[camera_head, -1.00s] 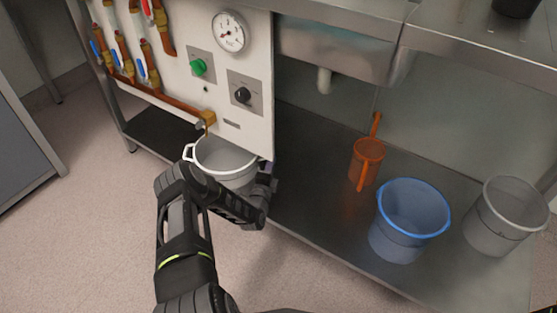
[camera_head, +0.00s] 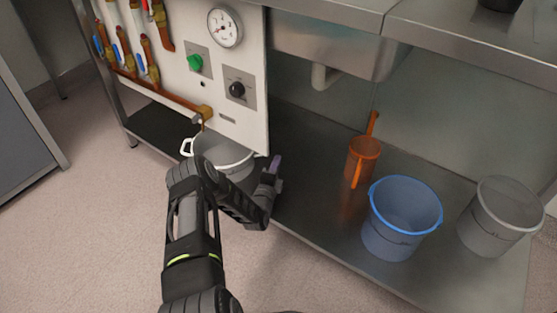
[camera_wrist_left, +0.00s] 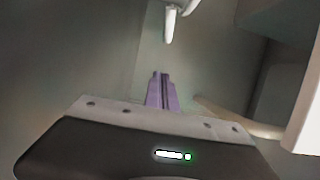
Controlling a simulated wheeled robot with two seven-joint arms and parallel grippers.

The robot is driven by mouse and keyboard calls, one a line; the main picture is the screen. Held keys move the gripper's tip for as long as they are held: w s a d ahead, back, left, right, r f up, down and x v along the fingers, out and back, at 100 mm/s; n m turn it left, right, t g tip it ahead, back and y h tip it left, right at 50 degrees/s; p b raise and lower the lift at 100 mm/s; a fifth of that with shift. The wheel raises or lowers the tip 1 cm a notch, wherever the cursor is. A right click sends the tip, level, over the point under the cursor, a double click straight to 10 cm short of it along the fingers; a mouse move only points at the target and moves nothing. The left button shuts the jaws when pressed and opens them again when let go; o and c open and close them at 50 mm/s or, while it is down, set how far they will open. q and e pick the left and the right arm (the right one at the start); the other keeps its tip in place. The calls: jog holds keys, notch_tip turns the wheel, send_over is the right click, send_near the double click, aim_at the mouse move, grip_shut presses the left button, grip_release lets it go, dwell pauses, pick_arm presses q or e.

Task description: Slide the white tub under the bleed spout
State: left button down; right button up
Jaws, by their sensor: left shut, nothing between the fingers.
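The white tub (camera_head: 213,145) stands upright at the left, below the front panel. My left arm hides its front and right parts. The bleed spout (camera_head: 200,118) is the small brass outlet at the end of the copper pipe, above the tub's left part in the head view. My left gripper (camera_head: 275,164) is just right of the tub, beside the panel's lower right corner, apart from the tub as far as I can see. Its purple fingers also show in the left wrist view (camera_wrist_left: 162,88), closed together and empty. My right gripper is in neither view.
A white drain pipe (camera_head: 321,76) hangs under the sink. The shelf between my gripper and the jug is clear.

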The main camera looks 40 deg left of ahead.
pick_arm(q)
jog(key=p+v, duration=0.2)
jog(key=v, duration=0.4)
jog(key=shift+s+a, duration=0.1)
jog(key=shift+s, duration=0.1)
jog(key=shift+s+d+r+p, duration=0.1)
jog(key=shift+s+d+p, duration=0.2)
jog(key=shift+s+p, duration=0.15)
